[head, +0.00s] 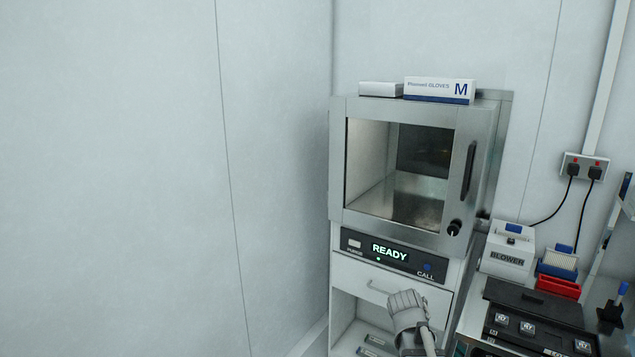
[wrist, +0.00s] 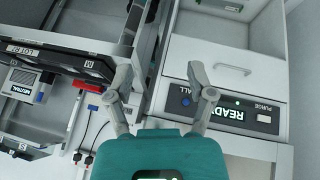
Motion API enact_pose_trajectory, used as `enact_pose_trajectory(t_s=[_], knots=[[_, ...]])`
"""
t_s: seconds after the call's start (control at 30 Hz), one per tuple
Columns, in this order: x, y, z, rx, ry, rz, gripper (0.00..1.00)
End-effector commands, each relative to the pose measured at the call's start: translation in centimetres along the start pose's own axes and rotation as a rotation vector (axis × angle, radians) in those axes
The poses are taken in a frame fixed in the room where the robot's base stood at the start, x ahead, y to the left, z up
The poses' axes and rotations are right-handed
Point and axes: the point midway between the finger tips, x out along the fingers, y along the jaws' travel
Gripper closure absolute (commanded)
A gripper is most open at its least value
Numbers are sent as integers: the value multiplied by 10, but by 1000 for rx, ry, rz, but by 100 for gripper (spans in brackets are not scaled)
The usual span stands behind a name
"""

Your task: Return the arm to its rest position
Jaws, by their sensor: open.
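My gripper (head: 407,310) is at the bottom of the head view, in front of the white drawer front below the steel cabinet (head: 476,150). In the wrist view my gripper (wrist: 160,78) has its two fingers spread apart with nothing between them. The dark control panel (head: 352,236) shows a green READY display; the panel also appears in the wrist view (wrist: 178,92), near the right finger. The cabinet's windowed door looks shut. Most of my arm is outside the head view.
Glove boxes (head: 440,90) lie on the cabinet. An open compartment (head: 343,318) is below the drawer. A bare wall (head: 120,180) fills the left.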

Motion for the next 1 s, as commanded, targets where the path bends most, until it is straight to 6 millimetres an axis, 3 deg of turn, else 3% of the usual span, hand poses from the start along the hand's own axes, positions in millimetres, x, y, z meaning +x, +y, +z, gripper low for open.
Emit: enact_pose_trajectory(t_s=[0.03,0.2,0.4,0.57,1.0], knots=[[-10,-3,26,-52,-60,-34,30],[-36,-21,93,-245,-253,-177,30],[-62,-33,141,-409,-381,-316,30],[-69,-36,153,-455,-413,-358,30],[-68,-37,153,-457,-413,-359,30]])
